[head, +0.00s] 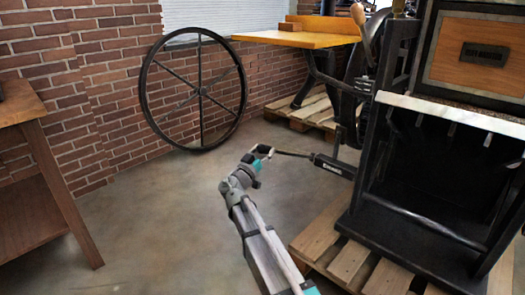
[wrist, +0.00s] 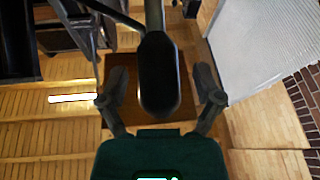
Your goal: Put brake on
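My gripper (head: 264,152) is low over the floor, to the left of the black press (head: 375,160). In the wrist view its two fingers (wrist: 160,90) are spread, one on each side of a dark rounded handle (wrist: 158,70). Gaps show between the handle and both fingers, so it is not gripped. Depth between handle and fingers is hard to judge. In the head view a thin dark bar with a thick black section (head: 334,166) runs from the press toward my gripper. I cannot tell whether it is the brake or the same handle.
A large spoked wheel (head: 195,90) leans on the brick wall (head: 95,55). A wooden-topped table (head: 295,39) stands behind. A pallet (head: 345,262) lies under the press. A wooden bench (head: 35,185) is at the left. The concrete floor (head: 150,230) between is clear.

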